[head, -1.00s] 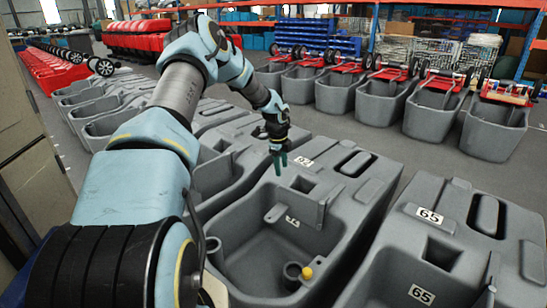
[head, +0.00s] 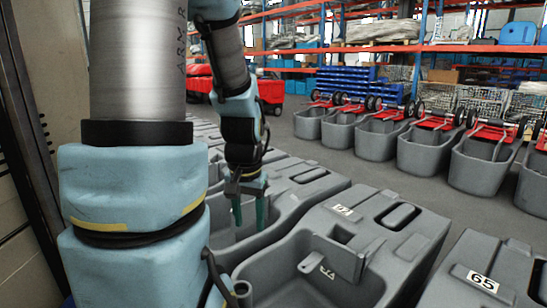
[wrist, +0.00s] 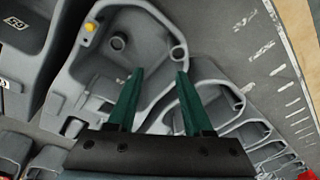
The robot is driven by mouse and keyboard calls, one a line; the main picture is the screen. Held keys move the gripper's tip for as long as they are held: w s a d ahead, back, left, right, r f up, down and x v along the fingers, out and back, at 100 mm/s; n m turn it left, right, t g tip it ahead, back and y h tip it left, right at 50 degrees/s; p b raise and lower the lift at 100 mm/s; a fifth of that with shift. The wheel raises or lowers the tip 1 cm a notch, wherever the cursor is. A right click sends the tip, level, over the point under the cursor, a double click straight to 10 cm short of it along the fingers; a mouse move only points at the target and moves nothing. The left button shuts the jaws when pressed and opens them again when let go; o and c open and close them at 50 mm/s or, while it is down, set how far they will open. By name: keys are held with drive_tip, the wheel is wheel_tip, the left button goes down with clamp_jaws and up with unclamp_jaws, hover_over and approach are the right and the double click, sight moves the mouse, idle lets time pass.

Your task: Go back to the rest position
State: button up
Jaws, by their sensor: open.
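My gripper (head: 250,212) points down with its two green fingers apart and nothing between them. It hangs in front of a grey tank (head: 230,222) left of the numbered tanks in the head view. My arm rises upright at the left and folds down to the gripper. In the wrist view the open green fingers (wrist: 160,74) lie across a grey tank (wrist: 140,35) with a yellow cap (wrist: 90,27) in it. I cannot tell the gripper's height above the tanks.
A grey tank labelled 65 (head: 480,281) stands at the lower right. Another numbered tank (head: 400,240) stands between it and my gripper. Grey tubs (head: 420,152) with red carts line the far side. Open floor (head: 385,188) lies between the rows. A pale panel (head: 50,60) is close on the left.

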drive_tip(key=s+a+r+n+p, duration=0.1)
drive_tip(key=s+r+n+p, duration=0.1)
drive_tip(key=r+p, duration=1.4)
drive_tip(key=shift+s+r, duration=0.45)
drive_tip(key=shift+s, duration=0.1)
drive_tip(key=shift+a, duration=0.1)
idle(0.3)
